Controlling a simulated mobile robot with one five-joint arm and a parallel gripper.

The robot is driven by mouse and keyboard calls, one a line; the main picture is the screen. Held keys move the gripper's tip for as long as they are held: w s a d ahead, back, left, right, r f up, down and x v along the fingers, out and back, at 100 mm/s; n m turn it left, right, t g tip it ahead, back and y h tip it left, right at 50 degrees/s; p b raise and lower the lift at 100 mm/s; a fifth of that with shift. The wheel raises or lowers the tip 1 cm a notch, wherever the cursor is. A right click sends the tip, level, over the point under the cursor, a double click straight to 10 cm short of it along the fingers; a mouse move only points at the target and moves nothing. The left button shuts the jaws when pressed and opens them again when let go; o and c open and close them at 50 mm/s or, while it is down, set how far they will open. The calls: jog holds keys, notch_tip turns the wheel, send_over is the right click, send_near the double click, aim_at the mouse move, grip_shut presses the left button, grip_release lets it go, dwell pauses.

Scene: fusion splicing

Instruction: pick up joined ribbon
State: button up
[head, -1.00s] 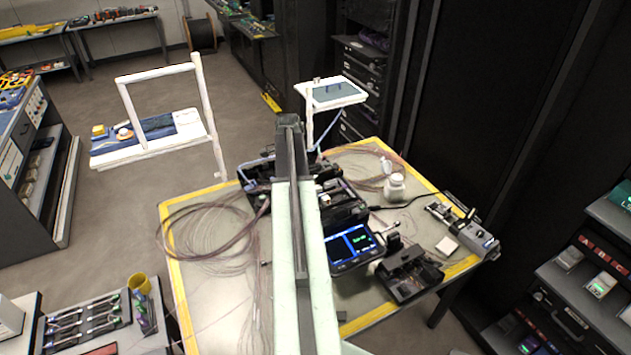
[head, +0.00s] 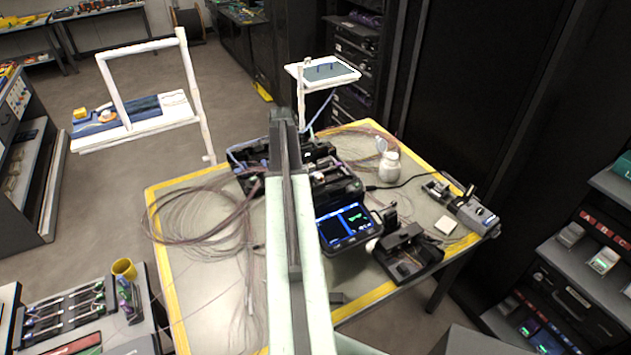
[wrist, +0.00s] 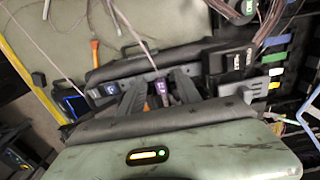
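The splicer (head: 335,180) is a black open machine on the table, with a lit screen (head: 346,226) at its front. The end of my arm is over its left-middle part and hides some of it. In the wrist view, the two grey fingers of my gripper (wrist: 158,92) are apart above the splicer, with a purple part (wrist: 154,97) visible between them. A thin pinkish strand, apparently the ribbon (wrist: 131,28), runs down toward the gap between the fingers. I cannot tell where the joint is, and nothing is visibly gripped.
Coiled thin fibres (head: 200,222) lie on the table's left. A white bottle (head: 389,167) stands behind right of the splicer. A black device (head: 408,253) and a grey tool (head: 468,212) are at the right. A yellow cup (head: 124,268) stands on the left bench.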

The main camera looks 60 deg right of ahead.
jog(key=shift+r, duration=0.1)
grip_shut()
notch_tip(320, 180, up, 10)
jog(key=p, duration=1)
